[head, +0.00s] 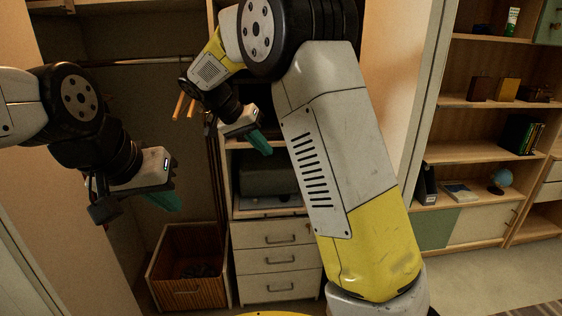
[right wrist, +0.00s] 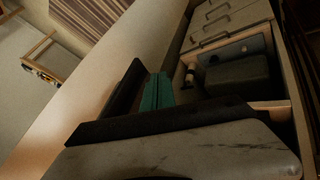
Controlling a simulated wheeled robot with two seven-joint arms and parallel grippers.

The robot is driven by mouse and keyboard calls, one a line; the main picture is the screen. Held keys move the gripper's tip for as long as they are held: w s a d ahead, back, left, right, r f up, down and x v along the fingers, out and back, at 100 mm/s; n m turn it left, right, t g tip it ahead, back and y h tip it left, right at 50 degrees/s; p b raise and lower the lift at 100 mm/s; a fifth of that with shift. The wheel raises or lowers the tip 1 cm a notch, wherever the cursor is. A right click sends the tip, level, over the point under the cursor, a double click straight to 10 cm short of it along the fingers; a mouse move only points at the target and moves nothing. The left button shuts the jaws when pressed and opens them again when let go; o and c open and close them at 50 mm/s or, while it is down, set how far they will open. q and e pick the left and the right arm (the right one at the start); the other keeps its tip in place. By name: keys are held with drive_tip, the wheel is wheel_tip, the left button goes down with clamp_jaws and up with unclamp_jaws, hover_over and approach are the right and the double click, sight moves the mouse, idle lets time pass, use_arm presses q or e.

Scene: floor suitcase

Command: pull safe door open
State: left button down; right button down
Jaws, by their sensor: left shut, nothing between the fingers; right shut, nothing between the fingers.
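A dark grey box that looks like the safe (head: 268,176) sits in an open compartment above the drawers in the head view. It also shows in the right wrist view (right wrist: 238,76). I cannot tell whether its door is open. My right gripper (head: 261,144) is shut and empty, just above and in front of that compartment, apart from the box. Its teal fingers also show together in the right wrist view (right wrist: 157,92). My left gripper (head: 166,201) is shut and empty, further left, in front of the closet opening.
White drawers (head: 277,259) with handles stand under the compartment. A wooden bin (head: 187,281) is on the closet floor, and a rail (head: 130,61) runs above. Shelves with books and a globe (head: 502,178) stand at the right. Floor at the lower right is clear.

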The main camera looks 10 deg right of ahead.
drive_tip(key=d+f, duration=0.7)
drive_tip(key=d, duration=0.2)
drive_tip(key=shift+w+d+f, duration=0.2)
drive_tip(key=shift+w+f, duration=0.1)
drive_tip(key=shift+f, duration=0.05)
drive_tip(key=s+d+n+t+y, duration=0.1)
drive_tip(key=s+d+n+t, duration=0.1)
drive_tip(key=d, duration=1.3)
drive_tip(key=shift+s+d+n+y, duration=0.3)
drive_tip(key=shift+s+n, duration=0.15)
drive_tip(key=shift+n, duration=0.75)
drive_tip(key=shift+a, duration=0.1)
